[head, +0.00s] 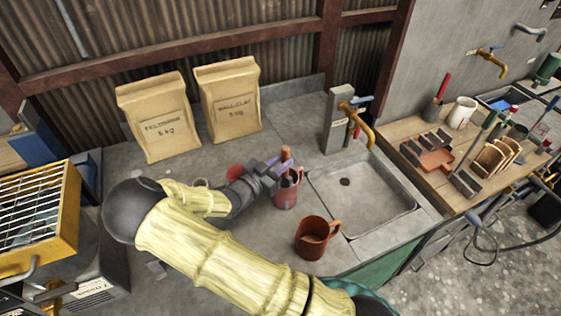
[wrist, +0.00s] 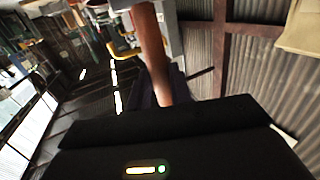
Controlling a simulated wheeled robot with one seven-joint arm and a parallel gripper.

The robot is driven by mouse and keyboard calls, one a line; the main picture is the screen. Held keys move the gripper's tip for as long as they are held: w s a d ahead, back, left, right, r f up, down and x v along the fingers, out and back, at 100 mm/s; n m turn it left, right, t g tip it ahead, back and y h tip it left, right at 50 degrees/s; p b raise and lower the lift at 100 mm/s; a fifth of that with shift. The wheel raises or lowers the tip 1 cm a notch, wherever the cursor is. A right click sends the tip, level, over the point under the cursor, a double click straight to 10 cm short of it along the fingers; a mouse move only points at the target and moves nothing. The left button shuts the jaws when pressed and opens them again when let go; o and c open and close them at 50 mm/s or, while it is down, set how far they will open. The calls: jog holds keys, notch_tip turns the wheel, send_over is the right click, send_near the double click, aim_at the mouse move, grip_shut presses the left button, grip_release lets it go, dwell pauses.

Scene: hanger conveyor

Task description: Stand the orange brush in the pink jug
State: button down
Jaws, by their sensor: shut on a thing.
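My gripper (head: 274,178) is shut on the orange brush (head: 286,154), whose handle stands up roughly vertical above the fingers. The brush handle also shows in the wrist view (wrist: 152,55), rising from between the dark fingers. The pink jug (head: 287,199) stands on the grey counter, directly below and behind the gripper in the head view. The gripper overlaps its rim. The brush's lower end is hidden, so I cannot tell how deep it is in the jug or whether it touches the bottom.
An orange-brown jug (head: 312,246) stands on the counter nearer the front. A sink basin (head: 376,207) with a brass tap (head: 358,122) lies to the right. Two paper sacks (head: 160,118) stand at the back left. A red round thing (head: 235,173) lies left of the gripper.

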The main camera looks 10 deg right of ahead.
jog(key=shift+f+b, duration=1.2)
jog(key=shift+f, duration=0.65)
jog(key=c, duration=1.2)
grip_release()
jog(key=shift+o, duration=0.2)
jog(key=b+v, duration=0.4)
jog(key=v, duration=1.3)
jog(key=shift+a, duration=0.1)
